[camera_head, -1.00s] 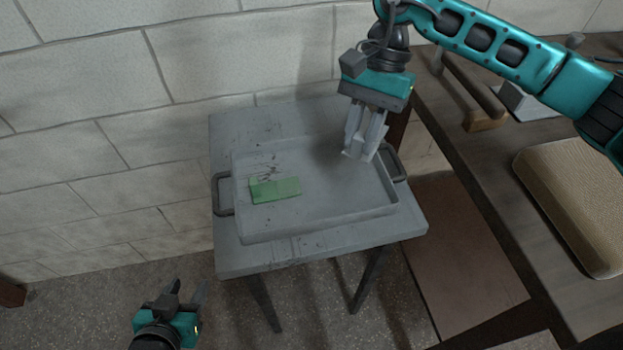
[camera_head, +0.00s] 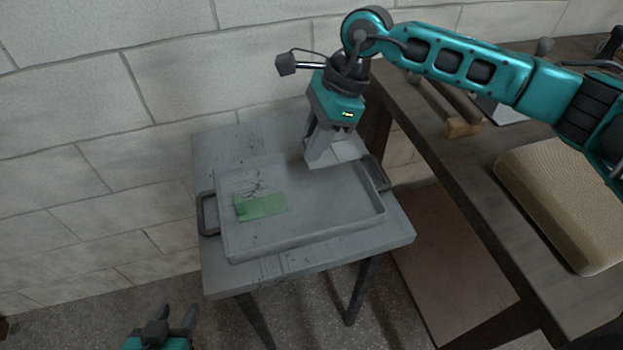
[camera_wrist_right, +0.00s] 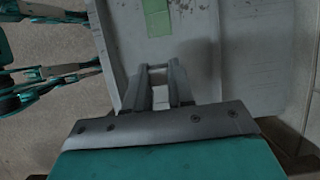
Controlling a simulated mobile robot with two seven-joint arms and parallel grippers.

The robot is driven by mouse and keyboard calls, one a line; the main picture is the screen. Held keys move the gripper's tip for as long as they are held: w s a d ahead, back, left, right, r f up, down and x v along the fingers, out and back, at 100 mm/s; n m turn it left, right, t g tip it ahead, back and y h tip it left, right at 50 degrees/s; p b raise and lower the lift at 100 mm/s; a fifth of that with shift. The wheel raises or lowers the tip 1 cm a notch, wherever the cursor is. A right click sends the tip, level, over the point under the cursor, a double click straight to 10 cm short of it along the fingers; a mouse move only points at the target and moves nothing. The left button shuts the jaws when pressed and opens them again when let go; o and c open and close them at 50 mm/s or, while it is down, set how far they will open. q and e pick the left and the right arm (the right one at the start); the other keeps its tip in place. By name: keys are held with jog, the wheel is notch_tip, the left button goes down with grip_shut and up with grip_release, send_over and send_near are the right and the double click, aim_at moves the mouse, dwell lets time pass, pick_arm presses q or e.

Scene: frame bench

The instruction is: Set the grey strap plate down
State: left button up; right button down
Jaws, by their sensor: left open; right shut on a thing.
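The grey strap plate (camera_head: 346,151) is a small light grey piece at the tips of my right gripper (camera_head: 322,155) in the head view. My right gripper is shut on it, over the right back part of the grey tray (camera_head: 302,247). I cannot tell whether the plate touches the tray. In the right wrist view, the right gripper's fingers (camera_wrist_right: 160,88) point toward the tray, and the plate is hard to make out between them. My left gripper (camera_head: 176,322) is open and empty, low at the left, away from the tray.
A green bracket-like piece (camera_head: 262,206) lies in the tray's left part. The tray has dark handles and stands on a small grey table (camera_head: 215,150) against a block wall. A wooden bench (camera_head: 455,165) with a tan pad (camera_head: 565,205) stands right. The tray's middle is clear.

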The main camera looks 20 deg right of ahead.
aim_at(327, 154)
notch_tip(327, 154, down, 10)
jog(key=shift+f, duration=0.2)
dwell(0.3)
jog(key=shift+f+b, duration=0.25)
jog(key=shift+b, duration=0.1)
jog(key=c, duration=1)
grip_release()
jog(key=shift+r, duration=0.1)
jog(key=shift+r, duration=0.15)
jog(key=shift+d+r, duration=0.15)
jog(key=shift+r, duration=0.2)
jog(key=v, duration=1.1)
jog(key=shift+r, duration=0.15)
